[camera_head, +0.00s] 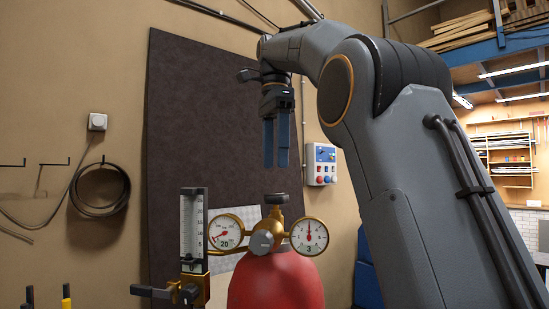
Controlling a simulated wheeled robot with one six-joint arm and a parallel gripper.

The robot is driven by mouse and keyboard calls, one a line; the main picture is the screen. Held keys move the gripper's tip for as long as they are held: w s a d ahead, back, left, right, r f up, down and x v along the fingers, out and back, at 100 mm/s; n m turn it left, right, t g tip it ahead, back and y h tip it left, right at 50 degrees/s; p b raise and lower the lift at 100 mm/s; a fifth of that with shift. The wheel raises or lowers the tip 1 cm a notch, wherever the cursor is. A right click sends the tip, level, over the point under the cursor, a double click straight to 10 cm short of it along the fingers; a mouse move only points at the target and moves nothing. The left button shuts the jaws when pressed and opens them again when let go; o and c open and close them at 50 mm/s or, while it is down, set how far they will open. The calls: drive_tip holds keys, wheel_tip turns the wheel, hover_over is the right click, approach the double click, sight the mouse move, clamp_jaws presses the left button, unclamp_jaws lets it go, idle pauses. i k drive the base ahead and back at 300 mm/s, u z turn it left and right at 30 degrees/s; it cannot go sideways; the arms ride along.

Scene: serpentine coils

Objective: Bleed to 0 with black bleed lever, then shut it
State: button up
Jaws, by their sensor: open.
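A red cylinder (277,283) stands at the bottom middle with a brass regulator on top. The left gauge (225,232) has its needle toward the lower left and the number 20 on its face. The right gauge (309,237) has its needle pointing about straight up. A black lever (152,291) sticks out leftward at a brass fitting below an upright scaled tube (192,232); I cannot tell for sure that it is the bleed lever. My gripper (276,160) points down, open and empty, above the black top knob (276,199) and apart from it.
A dark panel (200,130) stands behind the cylinder. A grey control box (321,165) with buttons is on the wall. A coiled black hose (100,189) hangs at the left. Yellow and black handles (66,298) rise at the bottom left. My arm covers much of the right side.

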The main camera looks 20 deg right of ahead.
sight(148, 291)
drive_tip(key=k, duration=1)
